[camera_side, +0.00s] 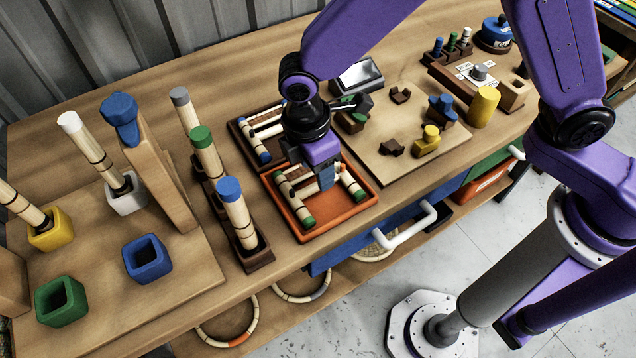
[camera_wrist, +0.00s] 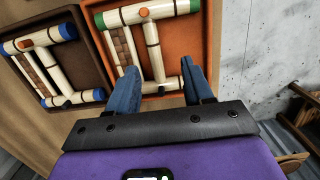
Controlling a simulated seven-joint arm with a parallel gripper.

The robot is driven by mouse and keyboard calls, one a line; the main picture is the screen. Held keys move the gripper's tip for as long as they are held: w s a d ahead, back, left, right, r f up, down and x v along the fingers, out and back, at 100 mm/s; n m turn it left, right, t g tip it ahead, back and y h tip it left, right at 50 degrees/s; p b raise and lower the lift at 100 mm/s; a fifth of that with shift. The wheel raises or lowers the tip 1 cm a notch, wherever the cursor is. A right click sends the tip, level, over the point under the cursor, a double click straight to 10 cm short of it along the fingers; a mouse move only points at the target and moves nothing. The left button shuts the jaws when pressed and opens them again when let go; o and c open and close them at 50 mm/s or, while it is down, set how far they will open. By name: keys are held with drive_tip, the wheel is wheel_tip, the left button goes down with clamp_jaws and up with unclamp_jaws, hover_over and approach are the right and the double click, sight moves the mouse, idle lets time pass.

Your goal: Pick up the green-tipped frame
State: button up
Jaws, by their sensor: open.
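The green-tipped frame (camera_wrist: 157,45) lies in the orange tray (camera_side: 352,210). It is made of pale rattan pieces with green ends and a woven brown strip. In the side view part of the frame (camera_side: 301,201) shows, and my gripper hides its middle. My gripper (camera_side: 325,184) is over the tray, pointing down. In the wrist view my gripper (camera_wrist: 158,80) has its two blue fingers apart, with one bar of the frame in the gap between them as seen from above. I cannot tell how far the fingertips are above the frame.
A dark brown tray (camera_side: 234,127) with a blue-tipped frame (camera_wrist: 42,62) sits beside the orange tray. A rack of capped rattan poles (camera_side: 240,218) stands to the left. A board with yellow and blue blocks (camera_side: 424,143) lies to the right.

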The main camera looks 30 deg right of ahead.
sight(285, 180)
drive_tip(key=shift+w+d+f, duration=0.1)
drive_tip(key=shift+w+f, duration=0.05)
drive_tip(key=shift+f, duration=0.75)
drive_tip(key=shift+w+d+f, duration=0.1)
drive_tip(key=shift+d+f, duration=0.05)
drive_tip(key=shift+f, duration=0.75)
drive_tip(key=shift+w+d+f, duration=0.1)
drive_tip(key=shift+w+f, duration=0.05)
drive_tip(key=shift+f, duration=0.75)
clamp_jaws()
